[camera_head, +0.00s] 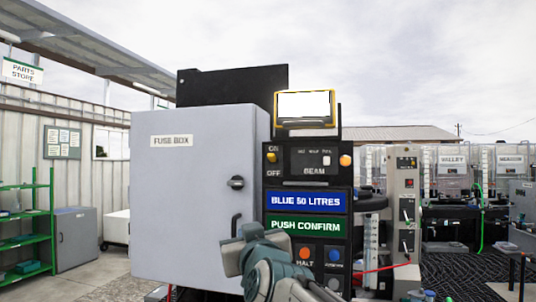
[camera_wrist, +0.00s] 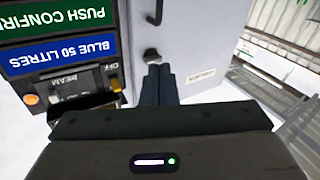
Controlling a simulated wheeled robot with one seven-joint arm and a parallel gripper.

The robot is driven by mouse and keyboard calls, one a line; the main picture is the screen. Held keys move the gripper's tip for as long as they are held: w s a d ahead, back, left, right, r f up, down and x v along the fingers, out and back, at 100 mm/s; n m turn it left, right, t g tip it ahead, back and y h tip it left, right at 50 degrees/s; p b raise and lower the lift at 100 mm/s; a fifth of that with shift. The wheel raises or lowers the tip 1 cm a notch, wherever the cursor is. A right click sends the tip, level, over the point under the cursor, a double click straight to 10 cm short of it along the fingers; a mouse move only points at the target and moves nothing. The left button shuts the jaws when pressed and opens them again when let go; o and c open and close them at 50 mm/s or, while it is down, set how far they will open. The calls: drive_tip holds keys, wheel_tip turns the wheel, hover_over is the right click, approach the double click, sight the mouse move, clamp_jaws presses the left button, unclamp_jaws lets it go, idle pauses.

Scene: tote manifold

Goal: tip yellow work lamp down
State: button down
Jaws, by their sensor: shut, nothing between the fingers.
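The yellow work lamp (camera_head: 305,107) sits on top of the black control panel, with its bright white face turned toward the head camera. I cannot make out the lamp clearly in the wrist view. My gripper shows in the wrist view (camera_wrist: 158,72) with its two dark fingers together and nothing between them. It points toward the grey fuse box door near its black handle. In the head view my arm and gripper are low, in front of the fuse box and panel, well below the lamp; the fingertips are not clear there.
The grey fuse box (camera_head: 190,205) stands left of the panel, with a black knob (camera_head: 236,182) and a handle. The panel carries a BEAM unit (camera_head: 314,160), a blue sign (camera_head: 306,201), a green sign (camera_head: 306,224) and buttons. Open air surrounds the lamp above.

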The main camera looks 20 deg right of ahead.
sight(298, 124)
drive_tip(key=s+d+r+m+t+h, duration=0.1)
drive_tip(key=s+d+r+m+h, duration=0.1)
drive_tip(key=r+h, duration=0.4)
drive_tip(key=s+d+r+m+t+h, duration=0.2)
drive_tip(key=d+r+m+h, duration=0.3)
drive_tip(key=r, duration=0.7)
drive_tip(key=shift+s+d+r+m+h+b, duration=0.3)
drive_tip(key=shift+s+m+h+b, duration=0.1)
drive_tip(key=shift+h, duration=0.7)
drive_tip(key=shift+w+r, duration=0.1)
drive_tip(key=shift+r, duration=0.05)
drive_tip(key=shift+w+d+r+p, duration=0.65)
drive_tip(key=shift+w+d+p, duration=0.35)
drive_tip(key=shift+w, duration=0.5)
drive_tip(key=shift+w+d+r+p, duration=0.7)
drive_tip(key=shift+w+d+p, duration=0.3)
drive_tip(key=shift+w, duration=0.45)
drive_tip(key=shift+w+d+r+p, duration=0.65)
drive_tip(key=shift+w+d+p, duration=0.35)
drive_tip(key=shift+w, duration=0.5)
drive_tip(key=shift+a+f, duration=0.1)
drive_tip(key=shift+a, duration=0.05)
